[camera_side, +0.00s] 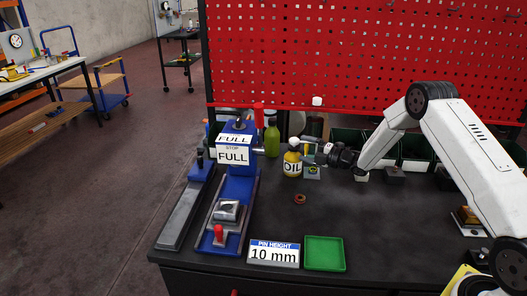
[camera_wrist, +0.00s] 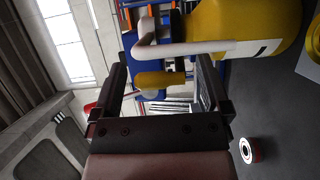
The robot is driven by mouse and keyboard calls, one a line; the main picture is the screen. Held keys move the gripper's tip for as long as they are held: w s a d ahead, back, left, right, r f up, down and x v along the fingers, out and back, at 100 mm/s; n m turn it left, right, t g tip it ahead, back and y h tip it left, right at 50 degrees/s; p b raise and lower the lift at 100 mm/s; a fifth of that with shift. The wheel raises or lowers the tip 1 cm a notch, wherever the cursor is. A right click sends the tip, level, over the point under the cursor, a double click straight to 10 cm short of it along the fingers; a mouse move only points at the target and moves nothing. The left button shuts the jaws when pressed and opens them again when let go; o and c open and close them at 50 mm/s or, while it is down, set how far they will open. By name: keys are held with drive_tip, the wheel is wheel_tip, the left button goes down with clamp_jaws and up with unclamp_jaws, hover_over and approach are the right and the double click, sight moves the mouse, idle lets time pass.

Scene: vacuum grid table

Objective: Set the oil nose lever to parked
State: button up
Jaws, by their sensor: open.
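The yellow oil bottle (camera_side: 292,165), labelled OIL, stands upright on the dark table beside the blue machine. In the wrist view, the bottle (camera_wrist: 245,25) fills the upper right, and a pale bent rod (camera_wrist: 185,48) reaches left from it. A short yellow rounded piece (camera_wrist: 160,79) shows between my fingers near the rod; I cannot tell if it is the lever's grip. My gripper (camera_side: 315,155) is just right of the bottle in the side view. In the wrist view, my gripper (camera_wrist: 162,88) is open, with the yellow piece between its fingers; contact is unclear.
The blue machine (camera_side: 238,185) with FULL signs stands at left. A green bottle (camera_side: 272,140) is behind the oil bottle. A small red ring (camera_side: 300,199) lies in front of it. A PIN HEIGHT sign (camera_side: 274,254) and a green tray (camera_side: 325,254) are at the front edge.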

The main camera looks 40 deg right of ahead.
clamp_jaws()
idle(0.3)
drive_tip(key=shift+a+m+h, duration=0.2)
drive_tip(key=shift+m+h, duration=0.2)
drive_tip(key=shift+h, duration=0.2)
drive_tip(key=w+a+m+g+h, duration=0.2)
drive_tip(key=m+g+h, duration=0.1)
drive_tip(key=m+h, duration=0.5)
drive_tip(key=w+a+m+g+h, duration=0.2)
drive_tip(key=m+h, duration=0.5)
drive_tip(key=h, duration=0.6)
drive_tip(key=shift+a+r+m+g, duration=0.15)
drive_tip(key=shift+a+m+g, duration=0.4)
drive_tip(key=shift+g, duration=0.75)
drive_tip(key=shift+a+h, duration=0.1)
drive_tip(key=shift+h, duration=0.2)
